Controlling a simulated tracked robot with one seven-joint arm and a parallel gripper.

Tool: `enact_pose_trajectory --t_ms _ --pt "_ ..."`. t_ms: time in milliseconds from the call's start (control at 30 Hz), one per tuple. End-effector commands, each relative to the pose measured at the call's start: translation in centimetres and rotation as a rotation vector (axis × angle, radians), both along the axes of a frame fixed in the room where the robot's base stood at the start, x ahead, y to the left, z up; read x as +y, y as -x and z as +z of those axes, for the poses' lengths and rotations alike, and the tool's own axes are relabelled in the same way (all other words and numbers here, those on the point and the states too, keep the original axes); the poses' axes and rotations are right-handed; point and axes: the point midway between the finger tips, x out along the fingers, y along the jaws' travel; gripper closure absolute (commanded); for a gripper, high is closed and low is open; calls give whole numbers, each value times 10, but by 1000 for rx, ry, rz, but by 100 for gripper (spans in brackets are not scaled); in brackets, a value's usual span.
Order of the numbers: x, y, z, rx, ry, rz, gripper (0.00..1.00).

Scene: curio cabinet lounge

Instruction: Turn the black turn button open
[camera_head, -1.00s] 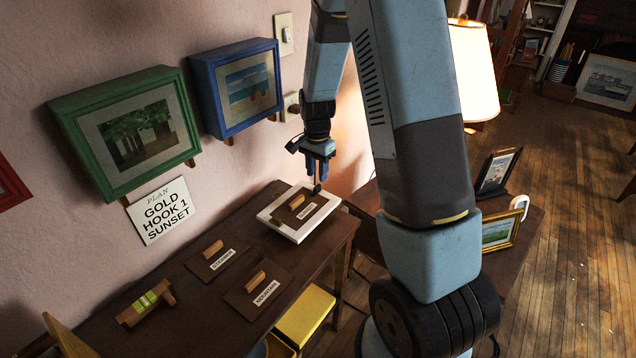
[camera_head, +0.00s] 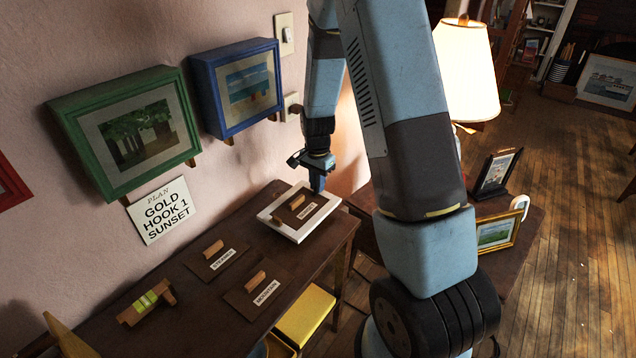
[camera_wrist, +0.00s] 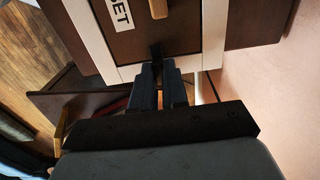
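The white frame (camera_head: 268,221) lies on the dark table with its brown back panel (camera_head: 318,204) up. The panel has a wooden handle (camera_head: 297,202) and a label, which ends in "ET" in the wrist view (camera_wrist: 121,14). The black turn button (camera_wrist: 156,52) shows at the frame's near edge in the wrist view, at my fingertips. In the head view my gripper hides it. My gripper (camera_head: 317,187) points down at the frame's back edge. In the wrist view its two fingers (camera_wrist: 159,72) stand close together around the button's end; I cannot tell whether they press on it.
Two brown panels with handles (camera_head: 216,257) (camera_head: 259,292) and a wooden block with a green-yellow level (camera_head: 147,302) lie on the table. Green (camera_head: 75,130) and blue (camera_head: 205,84) frames hang on the wall above. A lit lamp (camera_head: 466,75) stands to the right.

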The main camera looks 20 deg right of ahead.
Motion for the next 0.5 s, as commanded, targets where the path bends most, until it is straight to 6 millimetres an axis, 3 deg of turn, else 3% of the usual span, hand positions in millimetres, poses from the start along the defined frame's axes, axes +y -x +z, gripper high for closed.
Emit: enact_pose_trajectory --t_ms 133,500 --pt "0 0 0 0 0 0 100" --pt "-1 0 0 0 0 9 100"
